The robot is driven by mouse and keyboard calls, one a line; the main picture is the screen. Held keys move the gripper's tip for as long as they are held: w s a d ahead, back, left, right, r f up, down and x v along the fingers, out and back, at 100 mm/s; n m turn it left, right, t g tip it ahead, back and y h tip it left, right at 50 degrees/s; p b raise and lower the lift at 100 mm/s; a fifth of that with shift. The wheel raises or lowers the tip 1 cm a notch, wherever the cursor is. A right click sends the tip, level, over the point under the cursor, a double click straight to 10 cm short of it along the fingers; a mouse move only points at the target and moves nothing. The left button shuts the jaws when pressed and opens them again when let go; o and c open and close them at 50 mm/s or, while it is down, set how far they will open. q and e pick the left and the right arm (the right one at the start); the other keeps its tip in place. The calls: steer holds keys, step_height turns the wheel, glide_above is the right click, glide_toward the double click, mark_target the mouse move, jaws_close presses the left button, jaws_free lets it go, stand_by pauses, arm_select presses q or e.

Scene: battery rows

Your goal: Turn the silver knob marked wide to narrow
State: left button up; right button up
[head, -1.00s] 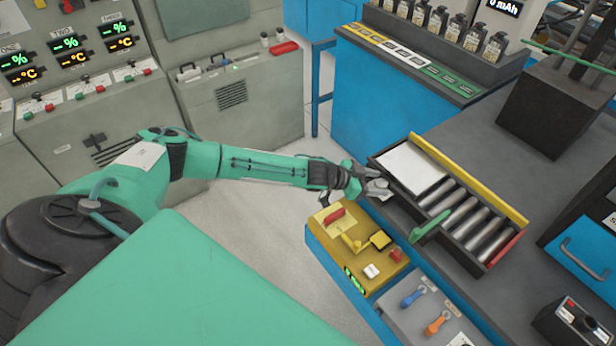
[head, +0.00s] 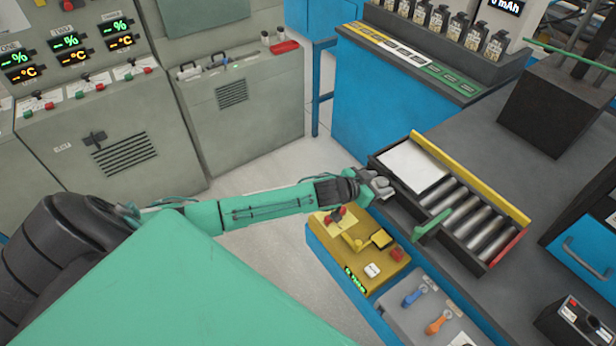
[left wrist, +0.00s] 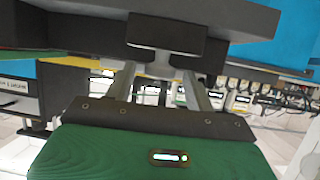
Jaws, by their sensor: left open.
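The roller tray (head: 385,168) stands at the near edge of the dark bench, with a white plate at one end and several silver rollers. My left gripper (head: 378,186) is at the tray's near left corner. In the left wrist view, the open fingers (left wrist: 160,85) stand on either side of a silver stub, which looks like the knob (left wrist: 165,66), under a dark block (left wrist: 165,32). I cannot tell whether the fingers touch it. In the head view my gripper hides the knob, and no wide or narrow marking is readable. My right gripper is out of view.
Below the gripper is a yellow control box (head: 345,242) with a red-topped lever. A grey panel (head: 425,310) with blue and orange levers lies nearer. A green lever (head: 432,226) sticks out from the tray's near side. Open floor lies left of the bench.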

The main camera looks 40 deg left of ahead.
arm_select(q)
steer(key=n+y+b, duration=0.1)
steer(key=y, duration=0.1)
steer(key=n+t+y+b, duration=0.1)
steer(key=n, duration=0.1)
steer(key=shift+s+d+f+y+b, duration=0.1)
steer(key=shift+d+f+y+b, duration=0.1)
steer(key=shift+d+y+b, duration=0.2)
steer(key=b+v, duration=0.2)
steer(key=v, duration=1.2)
steer(key=s+a+f+g+y, duration=0.1)
steer(key=s+f+g, duration=0.6)
steer(key=s+f, duration=0.9)
step_height(320, 180, down, 3)
steer(key=shift+a+r+g+y+b, duration=0.1)
steer(key=shift+a+g+y+b, duration=0.25)
steer(key=shift+a, duration=0.35)
steer(key=shift+s, duration=0.1)
